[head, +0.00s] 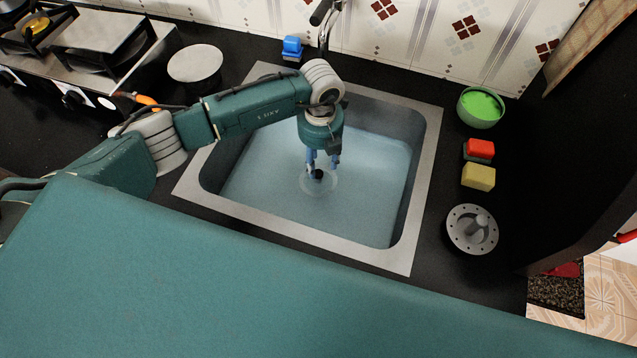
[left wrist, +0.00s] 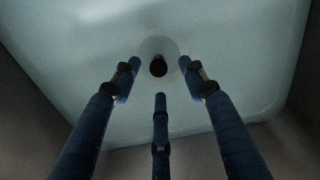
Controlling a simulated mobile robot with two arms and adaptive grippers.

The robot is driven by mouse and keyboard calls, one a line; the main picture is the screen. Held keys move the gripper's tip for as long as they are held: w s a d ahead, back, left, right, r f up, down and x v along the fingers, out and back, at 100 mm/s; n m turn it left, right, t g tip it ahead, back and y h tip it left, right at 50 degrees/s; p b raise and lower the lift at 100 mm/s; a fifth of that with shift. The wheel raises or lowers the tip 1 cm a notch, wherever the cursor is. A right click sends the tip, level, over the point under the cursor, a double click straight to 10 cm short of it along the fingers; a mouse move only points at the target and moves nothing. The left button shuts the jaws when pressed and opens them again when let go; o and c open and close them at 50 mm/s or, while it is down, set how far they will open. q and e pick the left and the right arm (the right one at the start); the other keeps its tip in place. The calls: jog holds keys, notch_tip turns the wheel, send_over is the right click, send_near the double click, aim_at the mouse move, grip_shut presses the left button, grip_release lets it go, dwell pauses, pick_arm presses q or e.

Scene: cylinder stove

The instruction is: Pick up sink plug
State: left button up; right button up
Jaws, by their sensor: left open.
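A dark round piece (head: 318,174) sits at the centre of a pale ring on the sink floor. It is where the sink plug would be, but I cannot tell for sure whether it is the plug's knob or the drain opening. In the left wrist view the dark piece (left wrist: 158,67) lies between and beyond my fingertips. My left gripper (head: 322,160) points down into the sink (head: 425,190), just above the ring. Its three blue fingers (left wrist: 159,76) are spread open and hold nothing. My right gripper is not in view.
Right of the sink lie a grey perforated disc with a knob (head: 472,230), a yellow sponge (head: 478,176), a red-topped sponge (head: 479,150) and a green bowl (head: 481,107). A stove (head: 110,45) is left.

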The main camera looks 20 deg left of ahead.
aim_at(318, 173)
pick_arm(q)
jog(key=f+b, duration=0.1)
jog(key=f, duration=0.1)
jog(key=f+b, duration=0.1)
jog(key=f, duration=0.1)
jog(key=shift+s+a+f+b, duration=0.1)
jog(key=shift+s+a+b, duration=0.05)
jog(key=shift+s+b, duration=0.15)
jog(key=shift+f, duration=0.15)
jog(key=shift+w, duration=0.1)
grip_shut()
